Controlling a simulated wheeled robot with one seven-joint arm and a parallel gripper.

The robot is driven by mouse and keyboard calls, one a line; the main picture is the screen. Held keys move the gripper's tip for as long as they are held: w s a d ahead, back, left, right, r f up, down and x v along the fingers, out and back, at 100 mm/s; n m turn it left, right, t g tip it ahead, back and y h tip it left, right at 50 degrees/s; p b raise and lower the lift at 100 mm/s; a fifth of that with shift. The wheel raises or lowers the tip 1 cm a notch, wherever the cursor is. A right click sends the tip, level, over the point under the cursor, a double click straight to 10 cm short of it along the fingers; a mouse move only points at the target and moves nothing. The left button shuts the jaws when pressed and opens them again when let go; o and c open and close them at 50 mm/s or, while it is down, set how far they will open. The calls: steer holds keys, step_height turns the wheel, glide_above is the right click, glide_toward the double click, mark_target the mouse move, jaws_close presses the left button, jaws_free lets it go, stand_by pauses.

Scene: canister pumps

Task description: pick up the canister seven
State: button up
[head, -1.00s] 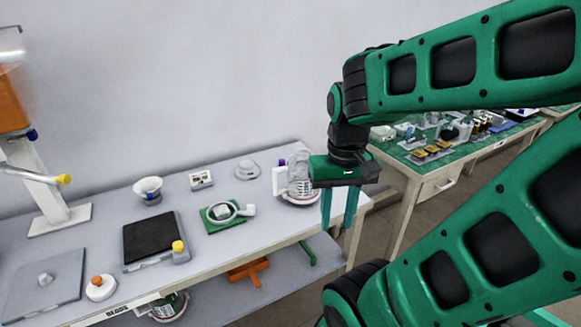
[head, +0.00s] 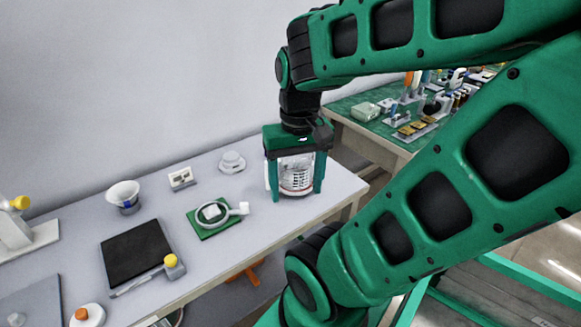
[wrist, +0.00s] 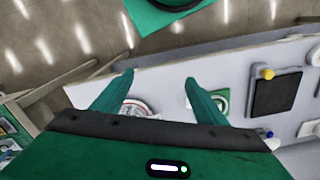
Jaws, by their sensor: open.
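A clear, ribbed canister with a white handle (head: 296,174) stands upright at the right end of the grey bench. I can read no number on it. My gripper (head: 297,194) is open, pointing down, and in the head view its fingers frame the canister from either side. In the wrist view the canister (wrist: 137,107) shows between the fingers of my gripper (wrist: 159,78), nearer the left finger and partly hidden by the gripper body. I cannot tell whether the fingers are around it or still in front of it. No contact is visible.
On the bench (head: 335,184) stand a green mat with a ring-shaped part (head: 213,216), a black-topped scale (head: 135,252), a white bowl (head: 123,195) and a small display (head: 181,177). A cluttered green-topped table (head: 345,110) is behind my arm.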

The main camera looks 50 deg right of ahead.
steer(key=o, duration=0.7)
steer(key=w+d+m, duration=0.2)
steer(key=w+d+r+m, duration=0.1)
steer(key=w+d+m, duration=0.1)
steer(key=w+d, duration=0.1)
steer(key=w+d+r+m, duration=0.1)
steer(key=w+d+m, duration=0.1)
steer(key=d+m, duration=0.1)
steer(key=shift+w+r, duration=0.25)
steer(key=shift+w, duration=0.1)
steer(key=m, duration=0.6)
glide_toward(294, 159)
steer(key=d, duration=0.1)
steer(key=w+d+f, duration=0.2)
steer(key=d, duration=0.1)
steer(key=shift+w+f, duration=0.25)
steer(key=shift+d+f, duration=0.2)
steer(key=shift+f, duration=0.1)
step_height(294, 159, down, 4)
steer(key=shift+w+a+f, duration=0.1)
steer(key=shift+f, duration=0.1)
steer(key=shift+a+f, duration=0.2)
steer(key=shift+f, duration=2.7)
